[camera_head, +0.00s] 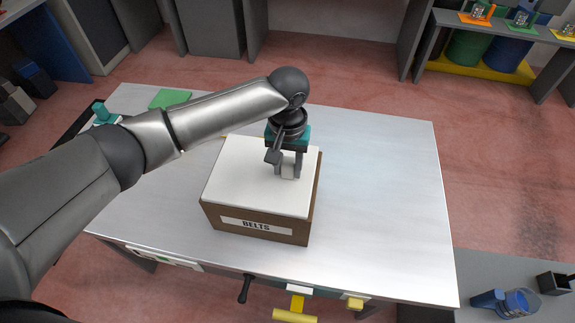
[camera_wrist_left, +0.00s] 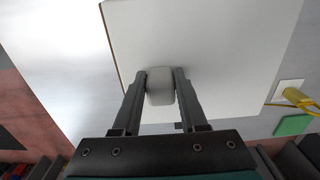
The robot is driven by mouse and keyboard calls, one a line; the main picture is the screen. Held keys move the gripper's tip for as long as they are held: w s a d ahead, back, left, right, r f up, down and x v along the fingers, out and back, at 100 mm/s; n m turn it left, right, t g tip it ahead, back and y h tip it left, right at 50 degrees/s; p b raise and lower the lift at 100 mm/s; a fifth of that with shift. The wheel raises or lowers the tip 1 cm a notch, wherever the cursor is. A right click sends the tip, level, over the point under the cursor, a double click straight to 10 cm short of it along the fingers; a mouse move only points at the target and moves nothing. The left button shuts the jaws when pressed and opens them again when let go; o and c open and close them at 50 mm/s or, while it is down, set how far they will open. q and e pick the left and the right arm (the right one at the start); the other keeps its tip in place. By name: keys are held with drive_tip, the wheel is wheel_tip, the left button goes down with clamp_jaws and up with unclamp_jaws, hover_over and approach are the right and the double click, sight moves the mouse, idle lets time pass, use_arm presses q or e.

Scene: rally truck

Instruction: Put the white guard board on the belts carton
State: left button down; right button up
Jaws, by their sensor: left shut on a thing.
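The white guard board (camera_head: 245,178) lies flat over the top of the brown belts carton (camera_head: 262,225), its edges close to the carton's edges. The carton stands on the metal table with its BELTS label facing the near side. My left gripper (camera_head: 289,172) points down at the board's right part and is shut on the light grey knob (camera_head: 288,171) on the board. In the left wrist view the knob (camera_wrist_left: 160,86) sits between both fingers, with the white board (camera_wrist_left: 215,40) behind it. My right gripper shows in neither view.
The table (camera_head: 385,190) is clear to the right of the carton. A green pad (camera_head: 170,98) lies at the far left of the table. A shelf with coloured trays and drums (camera_head: 468,48) stands at the back right. A blue item (camera_head: 505,302) sits on a side surface at the lower right.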

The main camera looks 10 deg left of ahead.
use_arm(q)
drive_tip(key=shift+f, duration=0.1)
drive_tip(key=shift+c, duration=2.2)
unclamp_jaws()
wheel_tip(320, 180, up, 12)
